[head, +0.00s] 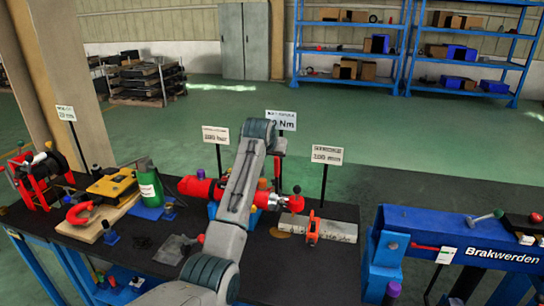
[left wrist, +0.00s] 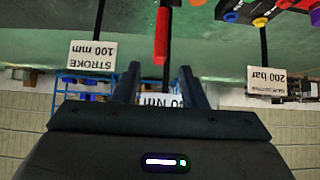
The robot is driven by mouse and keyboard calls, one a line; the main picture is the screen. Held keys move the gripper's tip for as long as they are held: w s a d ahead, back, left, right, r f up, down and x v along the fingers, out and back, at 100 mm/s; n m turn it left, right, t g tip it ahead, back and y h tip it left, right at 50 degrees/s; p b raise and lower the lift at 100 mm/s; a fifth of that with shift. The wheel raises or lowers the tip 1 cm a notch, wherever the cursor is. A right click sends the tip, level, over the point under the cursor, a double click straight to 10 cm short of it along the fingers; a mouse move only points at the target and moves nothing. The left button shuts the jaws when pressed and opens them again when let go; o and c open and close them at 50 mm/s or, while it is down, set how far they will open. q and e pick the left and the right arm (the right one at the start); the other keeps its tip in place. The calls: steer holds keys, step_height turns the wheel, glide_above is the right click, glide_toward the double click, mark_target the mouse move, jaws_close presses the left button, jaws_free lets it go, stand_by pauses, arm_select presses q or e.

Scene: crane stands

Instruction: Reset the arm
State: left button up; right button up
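My left arm (head: 238,195) rises from the bottom middle of the head view over the bench. Its wrist is bent at the top, near the Nm sign (head: 284,122), and hides most of the gripper there. In the left wrist view, which is upside down, my left gripper (left wrist: 159,76) has its two fingers apart and nothing visibly held. A red handle (left wrist: 162,35) shows beyond and between the fingertips; I cannot tell how near it is. The Nm sign (left wrist: 158,100) also shows between the fingers. My right gripper is in neither view.
The dark bench (head: 330,270) holds a red cylinder (head: 200,188), a green bottle (head: 149,183), a grey block with an orange clamp (head: 312,230) and a red reel (head: 38,178). A stroke sign (head: 327,155) and a bar sign (head: 215,136) stand upright. A blue beam (head: 440,232) is at right.

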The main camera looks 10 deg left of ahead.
arm_select(q)
steer(key=shift+s+r, duration=0.3)
